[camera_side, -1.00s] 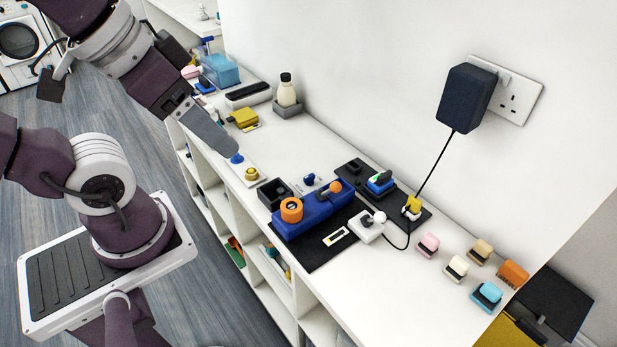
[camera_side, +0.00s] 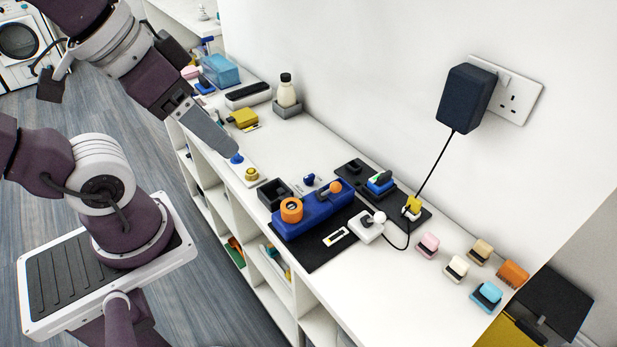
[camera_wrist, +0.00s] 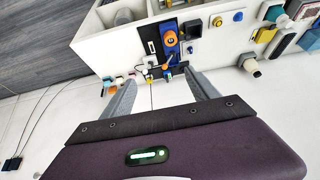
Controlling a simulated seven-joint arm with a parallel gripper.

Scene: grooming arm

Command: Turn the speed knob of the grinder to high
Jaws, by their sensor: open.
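The grinder is most likely the long blue machine (camera_side: 318,212) on a black mat. It has an orange ring-shaped knob (camera_side: 291,208) on its left part and a small orange ball knob (camera_side: 335,187) on its right part. I cannot tell which is the speed knob or its setting. In the wrist view the blue machine (camera_wrist: 168,28) lies beyond the fingers, with the orange knob (camera_wrist: 171,39) showing. My gripper (camera_side: 232,152) is left of the machine and apart from it. In the wrist view my gripper (camera_wrist: 162,76) is open, with nothing between its fingers.
A white plate carries a yellow knob (camera_side: 251,174) and a blue one (camera_side: 237,158) near my fingertips. A black box (camera_side: 274,193) stands left of the machine. A white box with a lever (camera_side: 367,226) is on its right. A cable runs up to a wall plug (camera_side: 468,98).

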